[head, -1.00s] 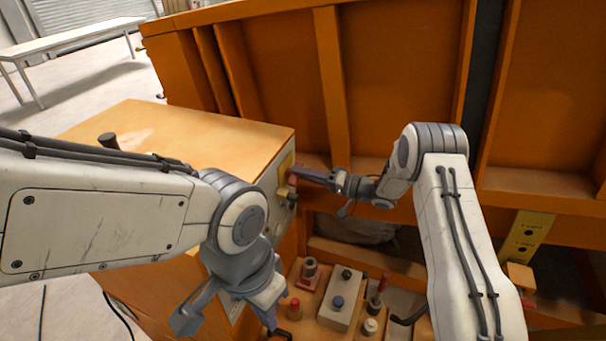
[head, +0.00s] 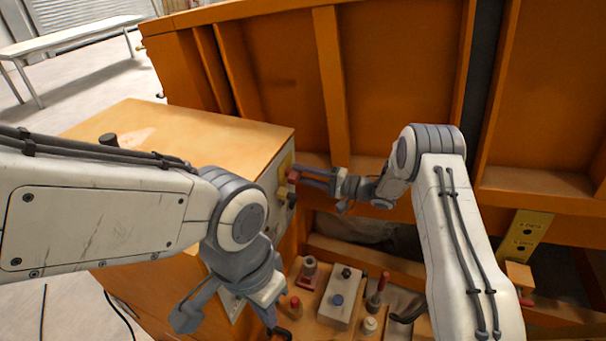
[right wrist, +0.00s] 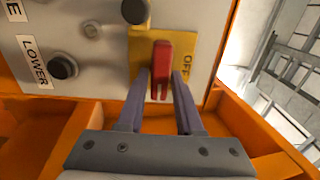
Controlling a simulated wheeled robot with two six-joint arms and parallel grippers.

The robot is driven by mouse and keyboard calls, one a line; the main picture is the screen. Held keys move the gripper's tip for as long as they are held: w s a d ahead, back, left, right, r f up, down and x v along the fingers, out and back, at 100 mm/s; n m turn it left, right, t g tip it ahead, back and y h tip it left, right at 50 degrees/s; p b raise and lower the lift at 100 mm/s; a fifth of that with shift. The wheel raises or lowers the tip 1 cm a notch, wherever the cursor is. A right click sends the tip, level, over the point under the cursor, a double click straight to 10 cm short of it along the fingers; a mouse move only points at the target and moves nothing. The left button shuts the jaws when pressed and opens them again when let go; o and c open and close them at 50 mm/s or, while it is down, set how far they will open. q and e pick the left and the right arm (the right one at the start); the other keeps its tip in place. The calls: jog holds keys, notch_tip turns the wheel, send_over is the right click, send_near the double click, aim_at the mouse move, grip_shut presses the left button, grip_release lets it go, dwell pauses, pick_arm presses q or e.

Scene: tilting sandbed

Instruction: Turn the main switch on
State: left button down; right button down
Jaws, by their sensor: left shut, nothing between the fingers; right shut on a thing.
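The main switch is a red lever (right wrist: 160,70) on a yellow plate (right wrist: 142,50) on the control box's side panel. In the right wrist view an OFF label (right wrist: 187,68) is beside the lever, to its right. My right gripper (head: 298,176) is shut on the lever, with one finger on each side of it in the right wrist view (right wrist: 161,92). In the head view the lever (head: 293,176) shows as a small red piece at the fingertips. My left gripper (head: 277,331) is shut and empty, low in the picture, away from the switch.
The orange control box (head: 200,140) has a dark knob on top. Black knobs (right wrist: 63,66) sit on its panel, one beside a LOWER label. Below are several small parts and a grey block (head: 341,300) on an orange tray. The orange sandbed wall (head: 400,80) rises behind.

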jog(key=shift+d, duration=0.1)
jog(key=c, duration=0.7)
grip_release()
jog(key=b+v, duration=0.4)
jog(key=v, duration=0.6)
jog(key=shift+s+d, duration=0.1)
jog(key=shift+d, duration=0.05)
